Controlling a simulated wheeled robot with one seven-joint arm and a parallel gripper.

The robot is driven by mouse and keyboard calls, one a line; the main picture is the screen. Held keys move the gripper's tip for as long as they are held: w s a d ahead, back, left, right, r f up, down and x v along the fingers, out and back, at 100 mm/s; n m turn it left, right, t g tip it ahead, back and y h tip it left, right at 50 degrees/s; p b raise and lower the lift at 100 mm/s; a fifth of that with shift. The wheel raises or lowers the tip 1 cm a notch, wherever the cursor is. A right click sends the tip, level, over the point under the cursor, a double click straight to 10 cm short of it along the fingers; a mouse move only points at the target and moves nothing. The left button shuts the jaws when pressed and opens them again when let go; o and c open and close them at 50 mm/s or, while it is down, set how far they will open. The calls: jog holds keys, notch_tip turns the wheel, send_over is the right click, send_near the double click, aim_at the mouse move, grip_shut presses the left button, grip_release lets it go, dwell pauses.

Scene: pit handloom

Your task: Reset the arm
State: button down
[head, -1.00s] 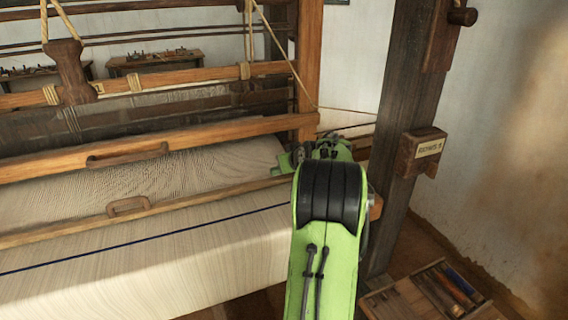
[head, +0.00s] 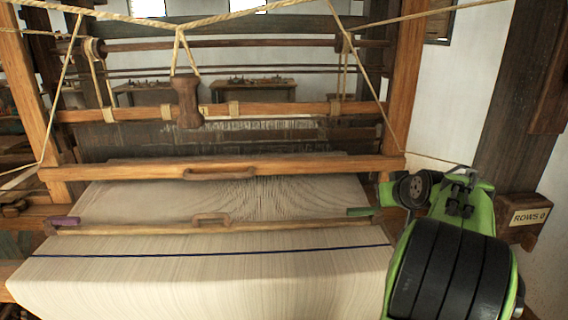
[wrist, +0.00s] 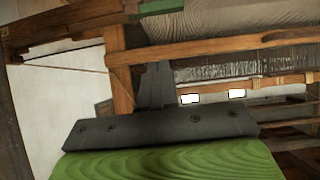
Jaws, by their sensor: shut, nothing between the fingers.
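My green and black arm (head: 455,250) stands at the right of the head view, beside the right end of the loom. Its far end is folded behind its own links there, and the fingers cannot be made out. In the wrist view, my gripper (wrist: 155,85) shows as dark fingers close together with nothing between them. The loom's wooden frame shows behind the fingers, upside down; I cannot tell the gap between them.
The loom's cream cloth (head: 210,275) with a dark blue stripe fills the front. The wooden beater (head: 130,172) crosses behind it, and a right post (head: 405,80) stands near my arm. A "ROWS 0" sign (head: 530,216) hangs on the dark pillar (head: 515,110). Cords stretch overhead.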

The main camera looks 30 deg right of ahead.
jog(key=w+a+n+y, duration=0.3)
jog(key=a+y, duration=0.1)
jog(key=a, duration=1.9)
jog(key=s+a+f+n+g+y, duration=0.1)
jog(key=s+a+f, duration=0.3)
jog(key=s+a, duration=0.4)
jog(key=s+a+f+n+g+y, duration=0.1)
jog(key=s+a+f, duration=0.3)
jog(key=s+a, duration=0.5)
jog(key=shift+n+g, duration=0.5)
jog(key=shift+g, duration=0.4)
jog(key=shift+a, duration=0.1)
